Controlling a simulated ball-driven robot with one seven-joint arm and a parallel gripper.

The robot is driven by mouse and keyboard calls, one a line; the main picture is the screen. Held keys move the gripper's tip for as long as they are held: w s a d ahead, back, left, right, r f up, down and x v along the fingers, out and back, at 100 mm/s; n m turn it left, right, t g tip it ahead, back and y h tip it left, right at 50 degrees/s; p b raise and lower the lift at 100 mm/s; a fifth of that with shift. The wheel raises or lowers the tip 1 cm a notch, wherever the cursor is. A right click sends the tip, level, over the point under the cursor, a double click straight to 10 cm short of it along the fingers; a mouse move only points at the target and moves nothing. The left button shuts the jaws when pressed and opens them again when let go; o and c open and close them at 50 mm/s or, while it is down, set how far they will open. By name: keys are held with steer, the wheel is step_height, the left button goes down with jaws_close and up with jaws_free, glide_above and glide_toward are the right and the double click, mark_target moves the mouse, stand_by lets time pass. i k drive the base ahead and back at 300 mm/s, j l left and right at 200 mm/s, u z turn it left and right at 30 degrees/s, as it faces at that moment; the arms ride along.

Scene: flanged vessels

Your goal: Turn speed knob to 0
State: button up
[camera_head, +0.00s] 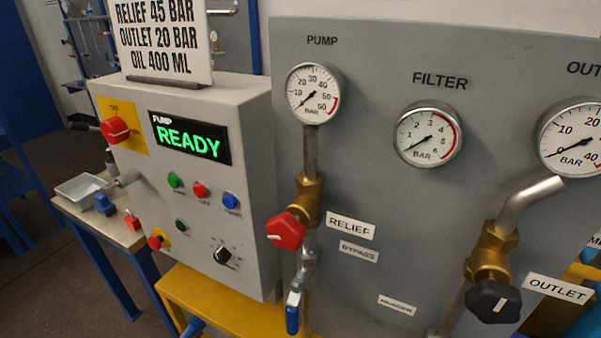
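A black knob with a light pointer mark (222,254) sits at the lower right of the grey control box front in the head view. It looks like the speed knob, but the markings around it are too small to read, so I cannot tell its setting. The control box (255,185) has a display (189,138) reading PUMP READY in green. My gripper is not in view.
A red rotary switch (115,130) on a yellow plate, green, red and blue buttons (201,190), and a red-and-yellow stop button (158,240) share the box. To its right are the red relief knob (286,231) and blue-handled bypass valve (292,318). Gauges line the panel.

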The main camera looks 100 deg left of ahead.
mark_target(222, 255)
steer(key=u, duration=2.75)
